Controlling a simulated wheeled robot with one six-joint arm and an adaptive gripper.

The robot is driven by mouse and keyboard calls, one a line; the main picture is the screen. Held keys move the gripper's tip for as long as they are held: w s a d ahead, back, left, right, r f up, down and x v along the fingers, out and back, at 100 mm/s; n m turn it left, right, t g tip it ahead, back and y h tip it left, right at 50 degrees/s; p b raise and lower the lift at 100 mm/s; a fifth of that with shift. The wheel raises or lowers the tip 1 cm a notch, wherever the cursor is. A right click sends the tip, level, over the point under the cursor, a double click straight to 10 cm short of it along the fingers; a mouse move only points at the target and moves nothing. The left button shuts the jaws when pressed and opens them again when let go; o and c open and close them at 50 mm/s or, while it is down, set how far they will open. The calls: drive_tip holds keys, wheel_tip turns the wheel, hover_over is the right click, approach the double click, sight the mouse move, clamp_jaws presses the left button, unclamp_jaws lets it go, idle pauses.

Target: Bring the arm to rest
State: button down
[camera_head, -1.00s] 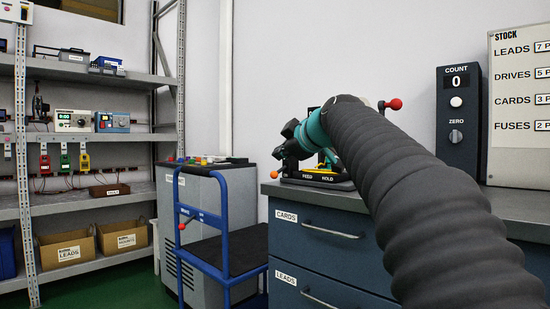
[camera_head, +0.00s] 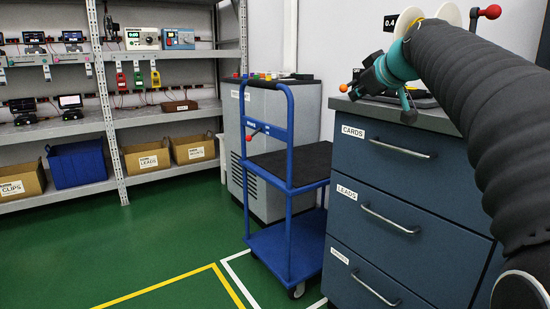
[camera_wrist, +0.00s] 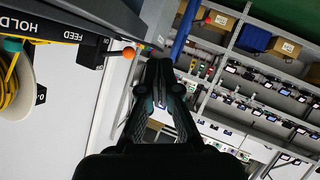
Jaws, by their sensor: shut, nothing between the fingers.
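My arm reaches in from the right of the head view, covered in a ribbed dark sleeve with a teal wrist. My gripper (camera_head: 362,84) is at its far end, above the left end of the blue drawer cabinet's top. In the wrist view my gripper (camera_wrist: 160,75) has its fingers together and nothing between them. An orange knob (camera_wrist: 129,53) on the feed and hold fixture (camera_wrist: 50,30) is close to the left of the fingers in that view. In the head view the arm partly hides that fixture.
The drawer cabinet (camera_head: 385,190) stands below the arm. A blue trolley (camera_head: 290,245) is left of it, before a grey cabinet (camera_head: 262,110). Shelves (camera_head: 70,130) with bins and instruments line the back. The green floor (camera_head: 120,245) at left is clear.

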drive_tip(key=s+f+m+g+h+p, duration=0.1)
drive_tip(key=s+f+m+g, duration=0.1)
drive_tip(key=s+f+m, duration=0.5)
drive_tip(key=s+f+g+h+p, duration=0.1)
drive_tip(key=s+f+g+p, duration=0.15)
drive_tip(key=s+f, duration=0.55)
drive_tip(key=s+a+f+p, duration=0.1)
drive_tip(key=s+f+p, duration=0.1)
drive_tip(key=s, duration=0.4)
drive_tip(key=s+a+f+g+p, duration=0.1)
drive_tip(key=s+f+p, duration=0.1)
drive_tip(key=s+f, duration=0.3)
drive_tip(key=s+a+f+g+p, duration=0.1)
drive_tip(key=s+a+f+p, duration=0.1)
drive_tip(key=s, duration=0.7)
drive_tip(key=shift+s+f+m+h, duration=0.15)
drive_tip(key=shift+f+m+h, duration=0.2)
drive_tip(key=shift+f, duration=0.5)
